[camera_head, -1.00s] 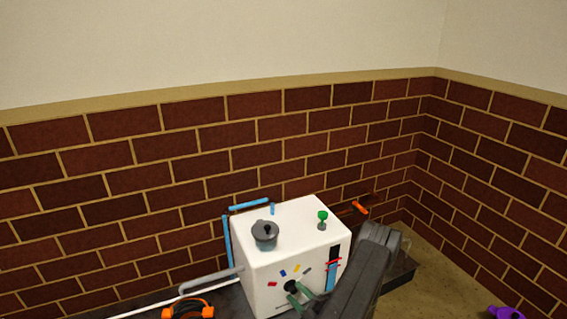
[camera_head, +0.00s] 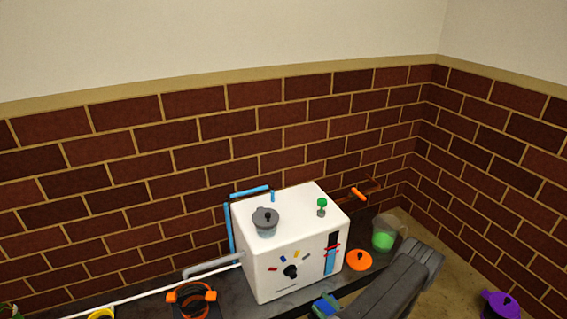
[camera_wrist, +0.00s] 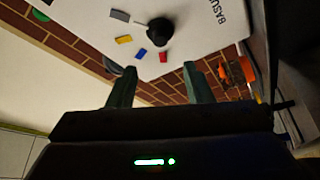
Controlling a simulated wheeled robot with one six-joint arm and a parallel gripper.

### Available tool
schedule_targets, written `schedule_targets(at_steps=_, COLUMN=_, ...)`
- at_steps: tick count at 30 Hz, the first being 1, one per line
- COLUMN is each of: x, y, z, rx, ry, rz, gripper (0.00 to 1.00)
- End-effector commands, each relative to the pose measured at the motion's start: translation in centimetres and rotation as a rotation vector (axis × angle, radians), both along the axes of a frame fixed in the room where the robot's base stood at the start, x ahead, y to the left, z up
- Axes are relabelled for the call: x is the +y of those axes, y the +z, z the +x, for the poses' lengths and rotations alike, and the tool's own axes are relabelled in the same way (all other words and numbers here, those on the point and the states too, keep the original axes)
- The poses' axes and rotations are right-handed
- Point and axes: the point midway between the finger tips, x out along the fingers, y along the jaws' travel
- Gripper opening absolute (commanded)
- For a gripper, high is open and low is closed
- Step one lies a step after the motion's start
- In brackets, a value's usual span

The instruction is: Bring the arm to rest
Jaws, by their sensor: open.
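My gripper (camera_wrist: 158,72) shows in the wrist view with its two green fingers apart and nothing between them. The front of a white machine (camera_head: 283,262) with a black knob and coloured marks appears beyond the fingertips in that view; the gap to it is hard to judge. In the head view my dark arm (camera_head: 400,283) reaches in from the bottom right, in front of the machine's right side. My fingers cannot be made out there.
A grey-lidded pot (camera_head: 265,222) and a green-topped item (camera_head: 322,207) sit on the machine. Right of it are an orange lid-like item (camera_head: 359,260) and a clear jug (camera_head: 384,234) with green contents. A blue-green item (camera_head: 325,306) lies in front. A purple item (camera_head: 500,304) is far right.

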Motion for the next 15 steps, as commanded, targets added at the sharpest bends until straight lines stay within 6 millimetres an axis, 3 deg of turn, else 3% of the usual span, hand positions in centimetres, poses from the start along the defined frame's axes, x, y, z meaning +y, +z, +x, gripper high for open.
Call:
schedule_targets(at_steps=3, x=-1.3, y=-0.3, z=-1.3, rx=0.001, ry=-0.004, rz=0.001, gripper=0.46)
schedule_targets(at_steps=15, x=3.8, y=0.8, z=3.7, rx=0.001, ry=0.007, rz=0.0, gripper=0.46)
